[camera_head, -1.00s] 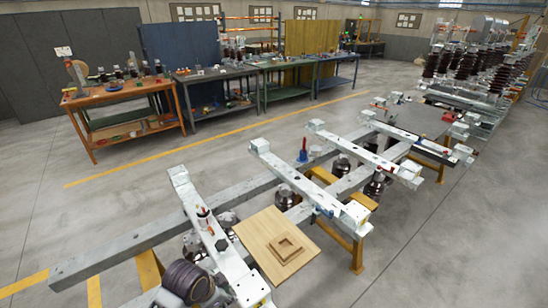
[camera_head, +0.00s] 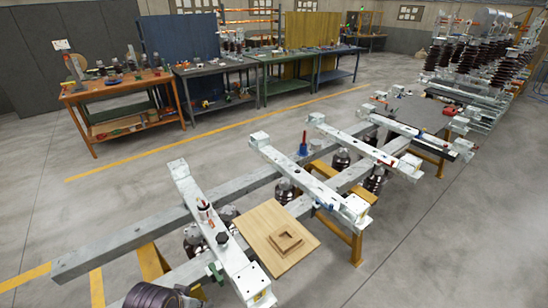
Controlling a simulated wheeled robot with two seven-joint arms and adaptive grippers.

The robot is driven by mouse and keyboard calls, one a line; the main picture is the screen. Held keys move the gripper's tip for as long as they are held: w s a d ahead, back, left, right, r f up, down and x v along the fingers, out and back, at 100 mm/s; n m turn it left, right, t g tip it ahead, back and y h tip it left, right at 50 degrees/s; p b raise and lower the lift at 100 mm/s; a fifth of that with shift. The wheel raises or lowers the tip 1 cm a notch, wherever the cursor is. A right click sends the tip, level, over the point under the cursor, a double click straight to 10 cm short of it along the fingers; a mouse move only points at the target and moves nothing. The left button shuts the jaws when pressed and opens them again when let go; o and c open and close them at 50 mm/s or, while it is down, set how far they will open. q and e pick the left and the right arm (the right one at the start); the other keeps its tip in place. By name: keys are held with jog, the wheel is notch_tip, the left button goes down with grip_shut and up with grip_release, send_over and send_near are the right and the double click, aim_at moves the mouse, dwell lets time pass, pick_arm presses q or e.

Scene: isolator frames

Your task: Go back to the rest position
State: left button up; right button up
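Neither of my grippers shows in the head view, so their state and what they hold are hidden. The long metal frame (camera_head: 115,248) with its pale cross beams (camera_head: 205,215) runs from the lower left to the right. A light wooden board (camera_head: 262,222) with a small square wooden frame (camera_head: 287,242) lies on it. A dark ribbed round piece (camera_head: 152,297) is cut off by the bottom edge at the left; I cannot tell what bears it.
Yellow trestles (camera_head: 357,247) are under the metal frame. A blue-and-red tool (camera_head: 303,148) stands on it. Dark insulator stacks (camera_head: 465,55) are at the right. The floor (camera_head: 440,230) is clear at lower right.

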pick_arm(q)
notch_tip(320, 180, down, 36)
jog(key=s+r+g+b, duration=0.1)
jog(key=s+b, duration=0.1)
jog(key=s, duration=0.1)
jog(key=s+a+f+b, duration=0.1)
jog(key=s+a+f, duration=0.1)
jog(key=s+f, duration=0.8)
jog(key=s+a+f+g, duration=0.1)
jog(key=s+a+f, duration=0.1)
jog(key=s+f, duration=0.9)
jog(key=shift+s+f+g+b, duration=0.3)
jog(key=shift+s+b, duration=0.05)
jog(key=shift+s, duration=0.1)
